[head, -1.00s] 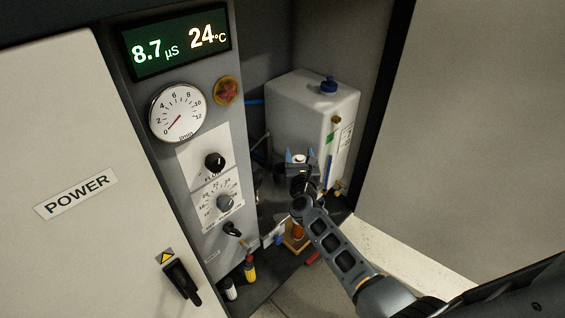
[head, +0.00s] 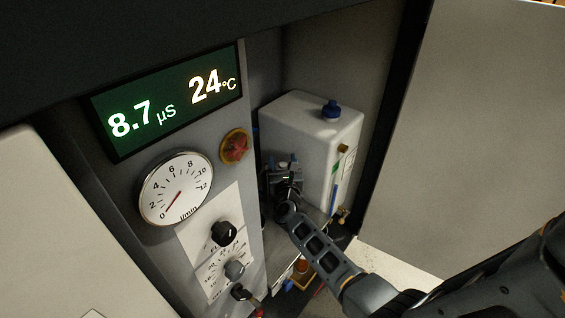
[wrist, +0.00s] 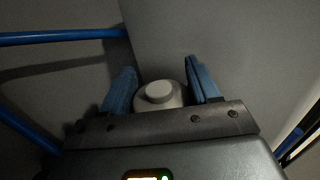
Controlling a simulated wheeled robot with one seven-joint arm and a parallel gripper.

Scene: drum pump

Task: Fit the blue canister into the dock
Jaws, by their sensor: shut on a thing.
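My gripper (head: 284,166) is inside the cabinet, in front of the left face of the white tank. In the wrist view its two blue fingers (wrist: 162,92) are closed on a rounded, pale grey-white top with a small knob, which I take to be the canister (wrist: 160,96). Only this top shows; its lower body is hidden behind the gripper, and I see no blue on it. In the head view the held thing is mostly hidden by my gripper. I cannot pick out the dock in either view.
The white tank (head: 302,145) with a blue cap (head: 331,110) stands close behind and right of my gripper. The control panel, with gauge (head: 175,188) and knobs, is at left. Blue tubes (wrist: 60,36) run at the wrist view's left. An open door (head: 470,130) stands at right.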

